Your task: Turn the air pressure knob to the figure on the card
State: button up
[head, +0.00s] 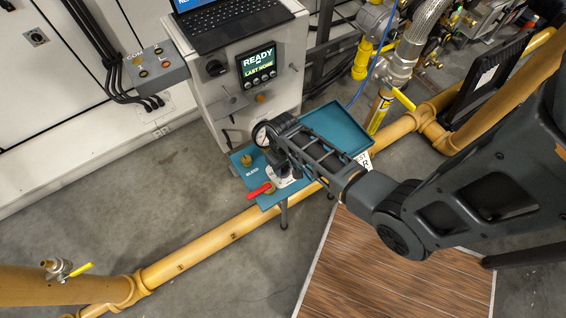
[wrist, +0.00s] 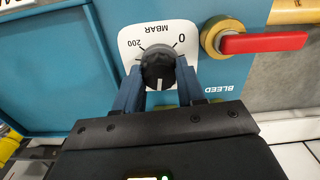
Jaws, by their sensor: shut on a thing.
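The air pressure knob (wrist: 158,62) is black and ridged, on a white dial plate (wrist: 128,36) in the wrist view. The plate reads MBAR, 0 and 200, upside down in this picture. A pale mark on the knob points toward the bottom of the picture. My gripper (wrist: 159,82) has one blue-grey finger on each side of the knob and is shut on it. In the head view my gripper (head: 282,174) covers most of the dial on the teal panel (head: 333,123). A white card (head: 363,161) shows partly beside my arm; its figure is not readable.
A red-handled bleed valve (wrist: 262,43) is close beside the dial. A round pressure gauge (head: 262,135) stands behind my gripper. The control box screen (head: 258,63) reads READY and LAST NONE. A yellow pipe (head: 210,248) runs along the floor below the panel.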

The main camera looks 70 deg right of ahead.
jog(key=n+p, duration=0.1)
jog(key=n, duration=0.3)
jog(key=shift+n+p, duration=0.3)
jog(key=shift+n, duration=1.9)
jog(key=o, duration=1.1)
jog(key=shift+c, duration=0.2)
jog(key=shift+r+p, duration=0.6)
jog(key=shift+r, duration=3.3)
